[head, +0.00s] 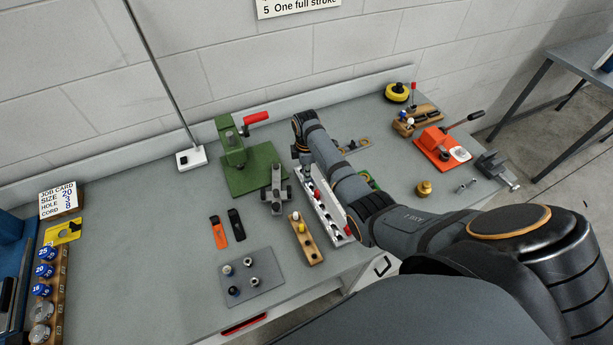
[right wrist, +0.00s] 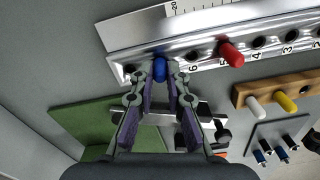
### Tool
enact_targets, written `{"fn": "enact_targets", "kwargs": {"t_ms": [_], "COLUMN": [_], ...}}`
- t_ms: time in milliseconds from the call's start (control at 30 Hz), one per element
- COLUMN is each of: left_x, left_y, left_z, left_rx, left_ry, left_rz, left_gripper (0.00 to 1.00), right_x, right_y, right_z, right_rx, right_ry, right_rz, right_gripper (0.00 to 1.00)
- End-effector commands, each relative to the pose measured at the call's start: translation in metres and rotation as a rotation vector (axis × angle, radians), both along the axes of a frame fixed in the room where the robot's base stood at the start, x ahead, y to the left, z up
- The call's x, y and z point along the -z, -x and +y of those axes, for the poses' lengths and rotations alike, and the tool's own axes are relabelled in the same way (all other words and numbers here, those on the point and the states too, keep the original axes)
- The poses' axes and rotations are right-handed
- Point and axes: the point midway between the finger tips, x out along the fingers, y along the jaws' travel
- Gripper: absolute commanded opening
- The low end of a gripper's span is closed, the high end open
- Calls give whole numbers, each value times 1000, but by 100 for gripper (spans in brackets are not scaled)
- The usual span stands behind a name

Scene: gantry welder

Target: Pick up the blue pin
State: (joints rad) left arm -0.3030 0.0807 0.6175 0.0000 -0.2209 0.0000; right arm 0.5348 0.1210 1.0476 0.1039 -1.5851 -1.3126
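The blue pin (right wrist: 160,69) stands at the left end of a silver numbered rail (right wrist: 211,55) in the right wrist view, beside the hole row. My right gripper (right wrist: 160,74) has one fingertip on each side of it, close against it; it looks shut on the pin. The pin's lower end is hidden. In the head view the rail (head: 335,222) lies at the bench middle. My right gripper (head: 277,190) points down at its left side there, and the blue pin cannot be made out. My left gripper is not in view.
A red pin (right wrist: 231,54) stands in the rail. A wooden block (head: 306,242) holds a white and a yellow pin. A grey plate (head: 265,285) bears several studs.

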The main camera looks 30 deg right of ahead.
Motion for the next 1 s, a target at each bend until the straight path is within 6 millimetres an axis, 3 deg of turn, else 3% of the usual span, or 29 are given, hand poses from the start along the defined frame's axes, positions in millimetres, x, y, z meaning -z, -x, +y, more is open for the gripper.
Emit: {"fn": "enact_targets", "kwargs": {"t_ms": [433, 633, 933, 1000], "left_x": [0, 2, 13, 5], "left_y": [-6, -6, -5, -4], "left_z": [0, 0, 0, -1], "left_rx": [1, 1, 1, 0], "left_ry": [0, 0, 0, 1], "left_rz": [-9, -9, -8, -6], "left_gripper": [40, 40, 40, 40], "right_x": [-4, -32, -91, -101], "right_y": [-1, -1, 53, 74], "right_z": [0, 0, 3, 3], "right_rx": [0, 0, -1, -1], "right_ry": [0, 0, 2, 3], "right_rz": [-1, -4, -3, 2], "right_gripper": [0, 0, 0, 0]}}
